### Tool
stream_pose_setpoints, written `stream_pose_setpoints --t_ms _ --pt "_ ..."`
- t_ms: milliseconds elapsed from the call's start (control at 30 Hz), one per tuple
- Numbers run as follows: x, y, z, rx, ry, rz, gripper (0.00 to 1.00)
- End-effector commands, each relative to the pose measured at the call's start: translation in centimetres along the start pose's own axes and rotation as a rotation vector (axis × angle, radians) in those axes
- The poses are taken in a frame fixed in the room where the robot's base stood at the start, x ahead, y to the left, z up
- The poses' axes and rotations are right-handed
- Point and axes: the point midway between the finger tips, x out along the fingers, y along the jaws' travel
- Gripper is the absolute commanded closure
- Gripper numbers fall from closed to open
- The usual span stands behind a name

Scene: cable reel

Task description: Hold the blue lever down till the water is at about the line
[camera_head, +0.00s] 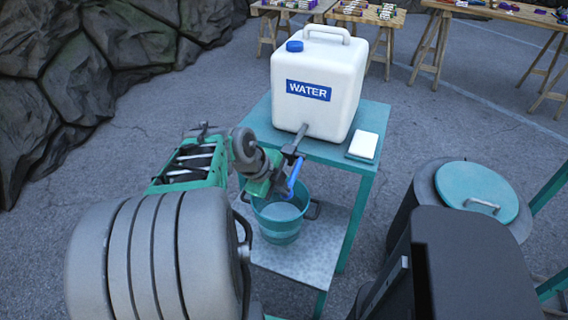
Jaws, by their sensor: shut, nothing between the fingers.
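A white water container (318,85) labelled WATER, with a blue cap, stands on a teal table. A grey tap sticks out at its lower front, with the blue lever (294,176) slanting down from it. Below, a teal bucket (281,233) stands on the lower shelf; pale water (279,211) shows inside it. I cannot make out a line in the bucket. My gripper (276,181) is shut and empty, just left of the lever and above the bucket's rim. The arm partly hides it, and I cannot tell whether it touches the lever.
A small white block (363,145) lies on the teal table (335,150) at the right. A grey bin with a teal lid (477,193) stands at the right. Rocks (75,90) rise at the left. Wooden tables with small items stand at the back, with open pavement between.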

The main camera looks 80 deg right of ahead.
Motion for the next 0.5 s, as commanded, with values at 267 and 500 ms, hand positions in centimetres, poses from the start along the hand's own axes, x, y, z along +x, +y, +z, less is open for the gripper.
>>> stream_pose_setpoints --t_ms 267,500 --pt "0.60 0.86 0.13 -0.015 0.004 0.017 1.00" --pt "-0.29 0.75 -0.10 -0.016 0.002 0.016 1.00"
